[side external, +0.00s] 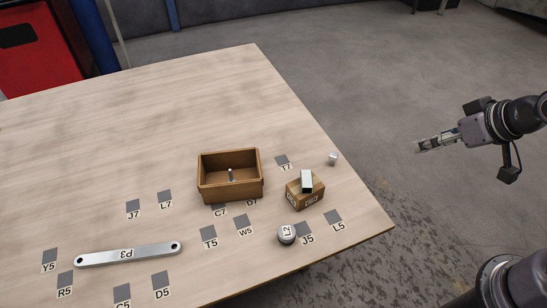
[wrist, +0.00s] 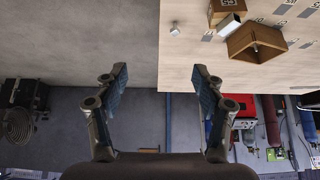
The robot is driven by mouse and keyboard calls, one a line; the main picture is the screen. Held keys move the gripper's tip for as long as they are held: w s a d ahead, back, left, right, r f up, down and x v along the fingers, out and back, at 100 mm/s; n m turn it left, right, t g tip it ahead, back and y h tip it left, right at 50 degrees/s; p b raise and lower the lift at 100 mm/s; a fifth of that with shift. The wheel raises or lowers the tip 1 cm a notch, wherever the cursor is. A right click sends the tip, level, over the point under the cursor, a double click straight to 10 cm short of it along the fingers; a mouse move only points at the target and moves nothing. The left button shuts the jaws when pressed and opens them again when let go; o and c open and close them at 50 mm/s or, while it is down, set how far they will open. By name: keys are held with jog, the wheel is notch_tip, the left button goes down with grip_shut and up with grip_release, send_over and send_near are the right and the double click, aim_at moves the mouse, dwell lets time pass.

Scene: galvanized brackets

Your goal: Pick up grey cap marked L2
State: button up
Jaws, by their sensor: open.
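The grey cap marked L2 (side external: 286,233) stands on the wooden table near its front right part, just left of the J5 label, in the side external view. I cannot make it out in the wrist view. My gripper (side external: 418,146) is open and empty, off the right edge of the table and well away from the cap. Its two spread fingers also show in the wrist view (wrist: 160,80), with nothing between them.
A small box (side external: 305,196) with a metal piece (side external: 306,181) on top stands behind the cap. An open brown box (side external: 231,193) holds a small item. A P3 bar (side external: 128,254) lies left, a small light cube (side external: 333,158) near the right edge. Grey labelled squares dot the table (side external: 120,180).

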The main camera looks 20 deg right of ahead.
jog(key=w+a+n+g, duration=0.2)
jog(key=w+a+n, duration=0.1)
jog(key=w+a, duration=0.3)
jog(key=n+g+h, duration=0.1)
jog(key=n+g, duration=0.4)
jog(key=n, duration=0.5)
send_over(287, 231)
jog(key=a, duration=0.1)
notch_tip(287, 231, down, 16)
jog(key=shift+w+a+f+g, duration=0.2)
jog(key=shift+a+f+g, duration=0.1)
jog(key=shift+f, duration=0.35)
jog(key=shift+s+d+f, duration=0.1)
jog(key=shift+d+f, duration=0.15)
jog(key=shift+f, duration=1.4)
jog(key=shift+s+d+f, duration=0.1)
jog(key=shift+d+f, duration=0.2)
jog(key=shift+f, duration=1.35)
jog(key=shift+d+f, duration=0.25)
jog(key=shift+f, duration=1.4)
jog(key=c, duration=1.3)
